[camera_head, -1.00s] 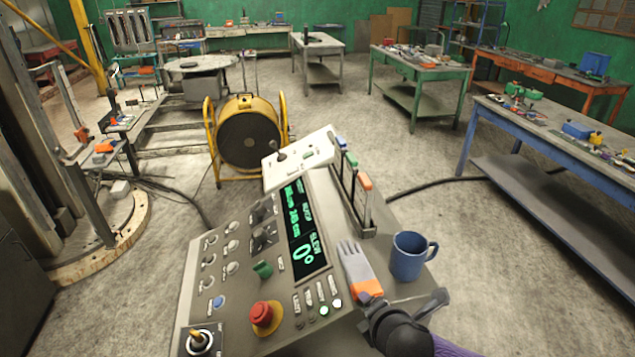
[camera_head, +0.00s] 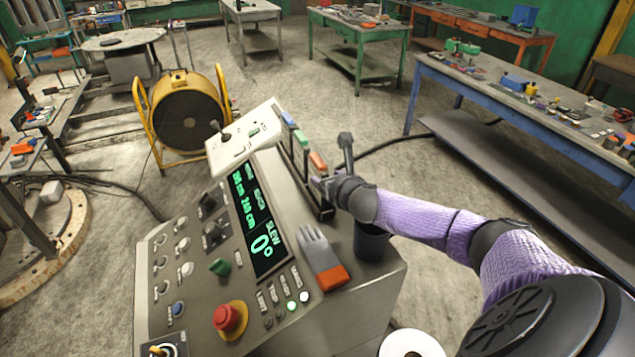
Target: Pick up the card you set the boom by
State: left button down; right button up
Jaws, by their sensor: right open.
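I cannot make out a card in this view. The control console (camera_head: 180,232) stands in front of me with a green display (camera_head: 262,225) reading SLEW 0°. My right gripper (camera_head: 331,164) is open and empty, with its fingers spread beside the levers (camera_head: 303,150) at the console's upper right. The fingers and wrist hide part of the lever stand. I cannot tell whether they touch it. My left gripper is not in view.
A blue mug (camera_head: 371,245) stands on the console, partly hidden under my right arm. A grey and orange glove (camera_head: 322,260) lies beside it. A white joystick box (camera_head: 243,143) is at the far edge. A yellow drum (camera_head: 190,110) and a blue bench (camera_head: 520,115) stand beyond.

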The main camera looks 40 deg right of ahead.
aim_at(321, 173)
jog(key=x, duration=0.4)
jog(key=shift+w+a+r+b, duration=0.1)
jog(key=shift+w+r+b, duration=0.05)
jog(key=shift+b, duration=0.15)
grip_shut()
